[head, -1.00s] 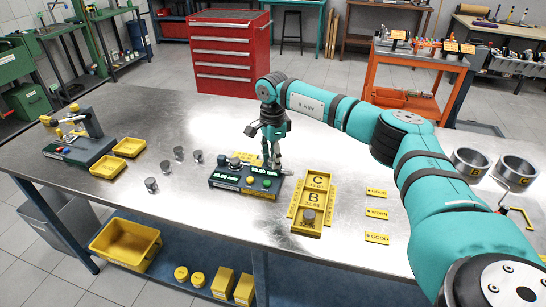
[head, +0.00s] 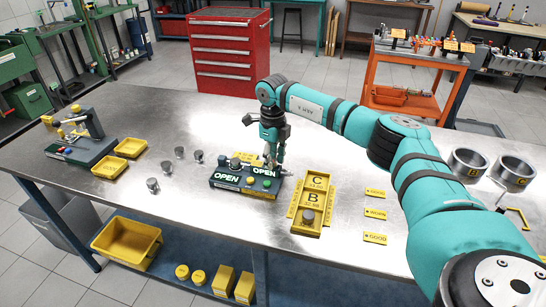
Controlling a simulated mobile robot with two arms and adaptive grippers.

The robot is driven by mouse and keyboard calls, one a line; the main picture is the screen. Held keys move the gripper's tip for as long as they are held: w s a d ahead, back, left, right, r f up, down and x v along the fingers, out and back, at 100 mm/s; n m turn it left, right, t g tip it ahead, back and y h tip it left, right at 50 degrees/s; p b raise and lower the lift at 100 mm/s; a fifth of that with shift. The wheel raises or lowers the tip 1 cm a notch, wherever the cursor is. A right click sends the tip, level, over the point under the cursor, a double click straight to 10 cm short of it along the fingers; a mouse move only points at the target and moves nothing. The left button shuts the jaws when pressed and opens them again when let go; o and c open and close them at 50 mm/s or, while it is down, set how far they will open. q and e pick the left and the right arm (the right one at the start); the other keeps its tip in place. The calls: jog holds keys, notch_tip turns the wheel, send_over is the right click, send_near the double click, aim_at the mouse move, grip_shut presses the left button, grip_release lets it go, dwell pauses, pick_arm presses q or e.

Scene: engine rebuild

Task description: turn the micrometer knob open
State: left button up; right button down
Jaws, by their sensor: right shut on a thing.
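The micrometer station (head: 229,186) is a dark block on the steel bench, with two lit displays that both read OPEN and a yellow and a green button on its front. My right gripper (head: 271,164) points down at the back right of the block, shut on what looks like the micrometer knob. The knob itself is mostly hidden by the fingers. My left gripper is not in view.
Several small grey cylinders (head: 152,185) stand left of the station. A yellow tray (head: 307,231) marked B and C lies to its right, then yellow label plates (head: 375,214). Two metal rings (head: 467,162) stand at the right. The bench front is clear.

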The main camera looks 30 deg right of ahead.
jog(key=m, duration=0.3)
jog(key=m+p, duration=0.1)
jog(key=m, duration=0.2)
jog(key=shift+w+r+m, duration=0.15)
jog(key=shift+r+m, duration=0.05)
jog(key=shift+m, duration=0.1)
jog(key=m+p, duration=0.1)
jog(key=m, duration=0.4)
jog(key=shift+m, duration=0.3)
jog(key=c, duration=1)
grip_release()
jog(key=shift+f, duration=0.15)
notch_tip(320, 180, up, 12)
jog(key=shift+r, duration=0.1)
